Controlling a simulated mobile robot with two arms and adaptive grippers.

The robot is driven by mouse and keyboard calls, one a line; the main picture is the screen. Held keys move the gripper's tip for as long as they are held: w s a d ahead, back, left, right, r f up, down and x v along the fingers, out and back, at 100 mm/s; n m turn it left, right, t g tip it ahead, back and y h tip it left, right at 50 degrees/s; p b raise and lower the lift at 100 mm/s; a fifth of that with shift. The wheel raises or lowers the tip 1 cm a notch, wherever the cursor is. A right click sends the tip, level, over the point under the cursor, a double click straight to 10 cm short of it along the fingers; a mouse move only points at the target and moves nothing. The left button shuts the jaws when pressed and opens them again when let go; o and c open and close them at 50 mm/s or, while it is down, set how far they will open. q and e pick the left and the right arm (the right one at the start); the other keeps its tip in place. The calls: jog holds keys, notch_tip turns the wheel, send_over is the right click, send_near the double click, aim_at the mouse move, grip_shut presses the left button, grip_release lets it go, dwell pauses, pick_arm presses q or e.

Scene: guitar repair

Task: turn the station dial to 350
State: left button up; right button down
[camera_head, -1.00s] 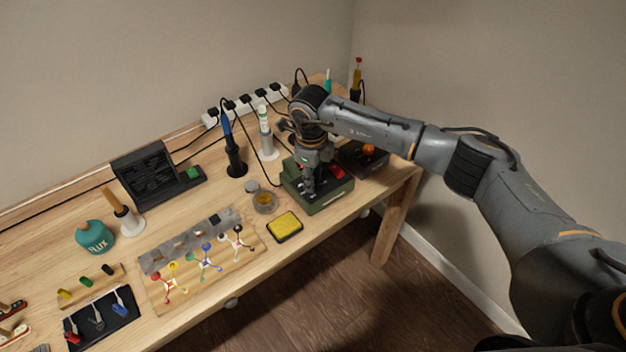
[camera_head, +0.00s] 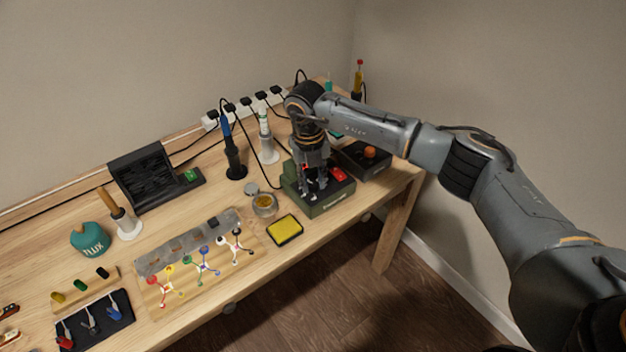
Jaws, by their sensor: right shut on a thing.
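The green soldering station (camera_head: 334,199) stands near the right front of the workbench, with a red switch (camera_head: 338,174) on its top. My right gripper (camera_head: 313,192) reaches down from above onto the top of the station, left of the red switch. Its fingers are shut on the station dial, which they hide almost completely. I cannot read the dial's scale or setting at this size. My left gripper is not in view.
A dark box with an orange knob (camera_head: 370,152) stands just right of the station. A yellow sponge (camera_head: 285,229) and a round brass-wool tin (camera_head: 264,204) lie to its left. Iron holders and a power strip (camera_head: 245,106) stand behind. The bench's front edge is close.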

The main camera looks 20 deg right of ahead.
aim_at(310, 183)
jog(key=m, duration=0.4)
jog(key=shift+w+m, duration=0.1)
jog(key=shift+m, duration=0.2)
dwell(0.3)
jog(key=c, duration=1.1)
grip_release()
jog(key=shift+o, duration=0.2)
notch_tip(310, 183, up, 12)
jog(key=shift+w+a, duration=0.15)
jog(key=shift+a, duration=0.2)
